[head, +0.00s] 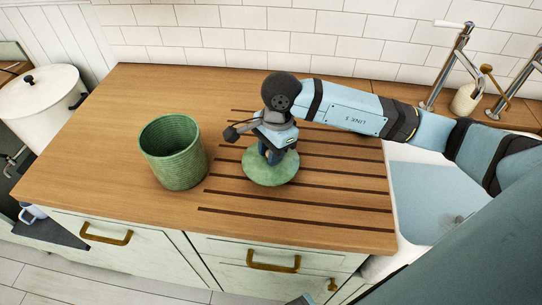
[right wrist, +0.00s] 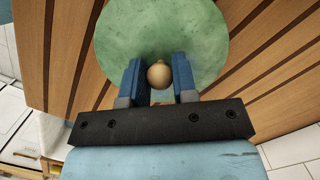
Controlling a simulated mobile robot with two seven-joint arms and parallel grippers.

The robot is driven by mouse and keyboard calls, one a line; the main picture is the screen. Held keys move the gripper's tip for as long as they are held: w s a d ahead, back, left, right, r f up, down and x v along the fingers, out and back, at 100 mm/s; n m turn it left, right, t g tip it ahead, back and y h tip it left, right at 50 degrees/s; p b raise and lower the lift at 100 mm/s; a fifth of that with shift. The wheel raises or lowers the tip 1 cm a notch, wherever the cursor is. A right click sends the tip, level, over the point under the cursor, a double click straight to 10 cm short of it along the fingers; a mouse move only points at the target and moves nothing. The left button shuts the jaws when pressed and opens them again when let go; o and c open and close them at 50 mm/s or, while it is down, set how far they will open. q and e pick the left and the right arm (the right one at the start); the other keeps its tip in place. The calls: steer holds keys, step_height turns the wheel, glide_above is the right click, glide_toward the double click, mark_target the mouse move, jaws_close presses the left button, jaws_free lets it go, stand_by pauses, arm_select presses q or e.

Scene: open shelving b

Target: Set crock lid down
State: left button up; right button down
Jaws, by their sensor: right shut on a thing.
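The green crock (head: 174,152) stands upright and open-topped on the wooden counter, left of the drain grooves. The round green crock lid (head: 270,168) is right of the crock, over the grooved part of the counter. My right gripper (head: 271,158) is above the lid, pointing down. In the right wrist view, the lid (right wrist: 130,30) shows as a green disc with a round wooden knob (right wrist: 159,74). The fingers of the right gripper (right wrist: 160,80) are on either side of the knob, shut on it. I cannot tell whether the lid touches the counter.
The wooden counter (head: 120,110) is clear around the crock. A white sink (head: 422,200) and metal taps (head: 445,65) are at the right. A white lidded pot (head: 45,105) stands at the far left. A tiled wall (head: 230,35) runs behind.

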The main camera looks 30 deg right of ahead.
steer(key=shift+f, duration=1.15)
steer(key=shift+f, duration=0.2)
steer(key=c, duration=0.9)
jaws_free()
steer(key=shift+r, duration=0.1)
step_height(320, 180, up, 12)
steer(key=d, duration=0.1)
steer(key=shift+d+b, duration=0.3)
steer(key=shift+d, duration=0.1)
steer(key=shift+w, duration=0.15)
